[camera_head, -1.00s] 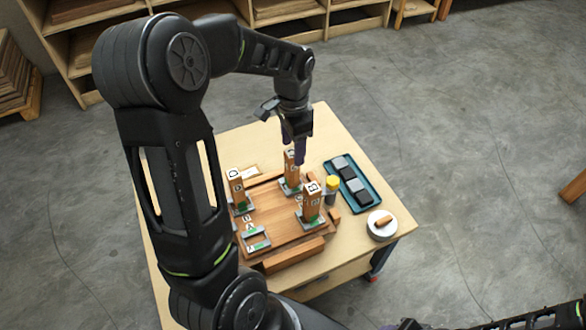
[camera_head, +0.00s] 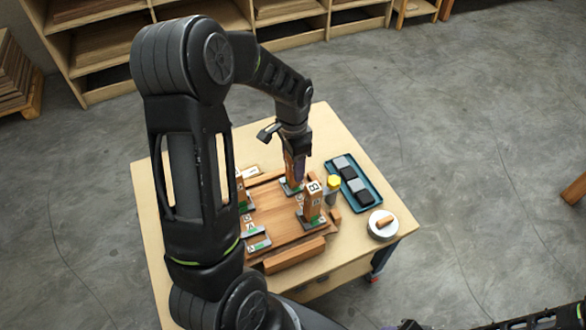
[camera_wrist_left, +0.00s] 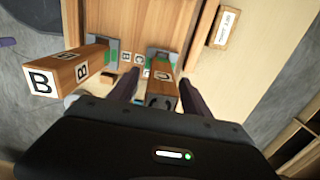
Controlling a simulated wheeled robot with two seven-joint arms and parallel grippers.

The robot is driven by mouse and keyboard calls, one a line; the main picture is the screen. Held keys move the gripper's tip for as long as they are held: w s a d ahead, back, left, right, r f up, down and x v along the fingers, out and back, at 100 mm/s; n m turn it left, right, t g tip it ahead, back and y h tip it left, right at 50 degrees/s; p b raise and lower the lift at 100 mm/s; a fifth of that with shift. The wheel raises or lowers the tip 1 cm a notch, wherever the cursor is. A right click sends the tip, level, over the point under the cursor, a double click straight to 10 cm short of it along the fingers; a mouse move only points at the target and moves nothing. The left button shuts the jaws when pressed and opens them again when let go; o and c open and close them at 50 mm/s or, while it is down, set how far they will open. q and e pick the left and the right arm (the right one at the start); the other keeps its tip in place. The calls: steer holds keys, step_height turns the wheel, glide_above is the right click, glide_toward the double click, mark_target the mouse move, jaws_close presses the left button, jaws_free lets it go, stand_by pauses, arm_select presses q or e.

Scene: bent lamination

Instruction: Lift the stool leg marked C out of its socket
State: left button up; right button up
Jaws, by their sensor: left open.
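Leg C (camera_head: 290,180) is a square wooden post standing in a grey bracket socket at the back of the wooden stool seat (camera_head: 277,213). My left gripper (camera_head: 297,172) has its purple fingers down around the upper part of this leg. In the left wrist view, leg C (camera_wrist_left: 162,88) stands between the two open fingers (camera_wrist_left: 163,92), with a visible gap on the right side; contact on the left is unclear. Leg B (camera_head: 312,201) stands to the right and front; it also shows in the left wrist view (camera_wrist_left: 62,73). Leg D (camera_head: 241,190) is partly hidden by my arm.
A yellow-capped bottle (camera_head: 332,188), a blue tray (camera_head: 371,201) with dark and grey blocks and a round white dish (camera_head: 373,230) stand on the table's right. A wooden bar (camera_head: 294,255) lies along the front.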

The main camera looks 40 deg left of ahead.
arm_select(q)
steer(key=shift+f, duration=0.1)
steer(key=shift+c, duration=0.5)
jaws_close()
stand_by(0.4)
